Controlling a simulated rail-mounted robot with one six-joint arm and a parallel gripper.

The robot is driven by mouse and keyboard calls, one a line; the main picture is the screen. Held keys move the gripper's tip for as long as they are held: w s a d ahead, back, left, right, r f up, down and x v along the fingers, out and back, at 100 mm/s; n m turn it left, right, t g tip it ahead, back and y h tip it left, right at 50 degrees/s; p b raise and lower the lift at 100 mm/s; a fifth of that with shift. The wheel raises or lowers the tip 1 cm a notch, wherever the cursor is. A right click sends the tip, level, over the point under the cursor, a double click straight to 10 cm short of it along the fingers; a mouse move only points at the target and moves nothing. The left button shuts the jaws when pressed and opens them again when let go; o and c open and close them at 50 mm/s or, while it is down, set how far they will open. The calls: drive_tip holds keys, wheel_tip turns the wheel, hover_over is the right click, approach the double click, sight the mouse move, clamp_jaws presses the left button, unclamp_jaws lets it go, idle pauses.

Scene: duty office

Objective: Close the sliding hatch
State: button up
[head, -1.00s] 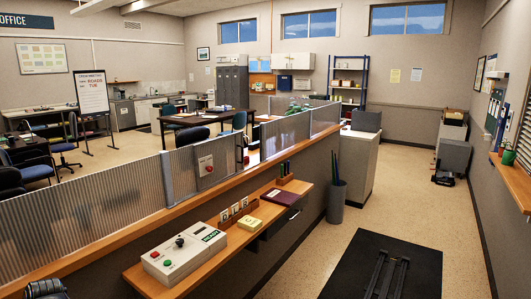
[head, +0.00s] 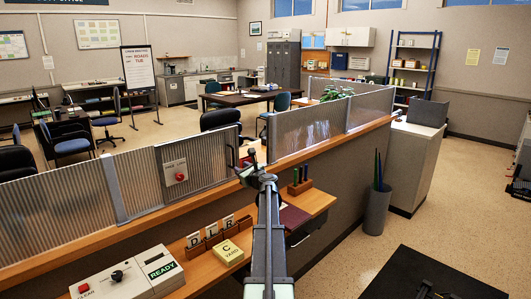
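The sliding hatch (head: 207,157) is a framed, ribbed translucent panel in the low partition above the wooden counter. A grey plate with a red knob sits on its left part. A gap shows between its right edge and the fixed ribbed panel (head: 300,130) to the right, so the hatch stands partly open. My gripper (head: 247,160) is at this gap, close to the hatch's right edge. My arm reaches up to it from the bottom middle. The gripper's fingers are too small and dark to tell open from shut, and I cannot tell whether they touch the hatch.
On the lower shelf are a control box (head: 125,277) with a READY label, a row of letter cards (head: 212,236), a yellow block (head: 226,253) and a pen holder (head: 299,187). A grey bin (head: 376,212) and a black mat (head: 432,278) are to the right.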

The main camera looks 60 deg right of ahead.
sight(233, 158)
drive_tip(key=w+d+m, duration=0.1)
drive_tip(key=w+d, duration=0.1)
drive_tip(key=w, duration=0.1)
drive_tip(key=w+d+m+h, duration=0.1)
drive_tip(key=w+d, duration=0.1)
drive_tip(key=w, duration=0.1)
drive_tip(key=w+d+m, duration=0.1)
drive_tip(key=w+d, duration=0.1)
drive_tip(key=w, duration=0.1)
drive_tip(key=shift+r+m+h, duration=0.3)
drive_tip(key=shift+r, duration=0.05)
clamp_jaws()
